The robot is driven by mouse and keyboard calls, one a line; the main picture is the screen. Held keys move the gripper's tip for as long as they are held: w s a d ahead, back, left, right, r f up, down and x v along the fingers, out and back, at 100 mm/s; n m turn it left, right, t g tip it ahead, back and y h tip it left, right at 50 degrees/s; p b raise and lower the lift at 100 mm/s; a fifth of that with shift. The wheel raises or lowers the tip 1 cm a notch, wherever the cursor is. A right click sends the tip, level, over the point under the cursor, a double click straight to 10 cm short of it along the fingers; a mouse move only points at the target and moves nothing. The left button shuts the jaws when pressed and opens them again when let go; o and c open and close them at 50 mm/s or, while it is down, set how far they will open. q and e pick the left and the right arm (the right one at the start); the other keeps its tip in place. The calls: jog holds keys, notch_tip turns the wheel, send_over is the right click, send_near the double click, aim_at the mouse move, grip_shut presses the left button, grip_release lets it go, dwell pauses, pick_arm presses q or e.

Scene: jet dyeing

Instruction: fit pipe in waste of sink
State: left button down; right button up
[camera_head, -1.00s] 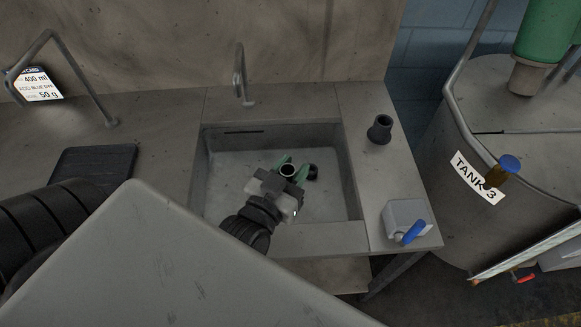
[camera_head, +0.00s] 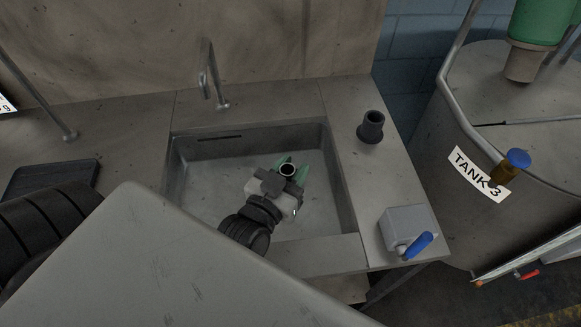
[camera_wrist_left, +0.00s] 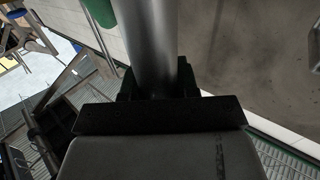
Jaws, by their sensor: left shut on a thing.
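The sink (camera_head: 335,160) is a grey steel basin set in the counter. My left gripper (camera_head: 289,172), with green fingers, is over the basin and is shut on a pipe. I see the pipe's (camera_head: 287,169) round open top end from above. In the left wrist view the pipe (camera_wrist_left: 147,40) is a smooth grey metal tube between the dark gripper parts. The sink's waste is not visible; the gripper and pipe may cover it. I cannot tell whether the pipe's lower end touches it. My right gripper is not in view.
A bent tap (camera_head: 211,80) stands behind the basin. A dark hollow fitting (camera_head: 370,127) and a grey box with a blue lever (camera_head: 405,228) sit on the counter to the right. A dark tray (camera_head: 50,178) lies at left. Tank 3 (camera_head: 490,110) stands beyond the right edge.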

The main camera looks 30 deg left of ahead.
pick_arm(q)
jog(key=w+a+f+m+h, duration=0.15)
jog(key=w+f, duration=0.35)
jog(key=w, duration=0.5)
jog(key=w+a+p, duration=0.1)
jog(key=w+a, duration=0.5)
jog(key=w, duration=0.3)
jog(key=shift+a+h, duration=0.2)
jog(key=shift+h, duration=0.15)
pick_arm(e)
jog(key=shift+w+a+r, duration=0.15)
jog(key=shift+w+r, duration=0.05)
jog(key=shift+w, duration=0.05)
pick_arm(q)
jog(key=shift+p, duration=0.4)
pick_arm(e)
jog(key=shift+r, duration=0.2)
pick_arm(q)
notch_tip(320, 180, down, 6)
jog(key=b, duration=0.4)
jog(key=shift+r, duration=0.1)
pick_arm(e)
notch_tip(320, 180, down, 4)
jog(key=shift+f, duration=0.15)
pick_arm(q)
jog(key=shift+p, duration=0.3)
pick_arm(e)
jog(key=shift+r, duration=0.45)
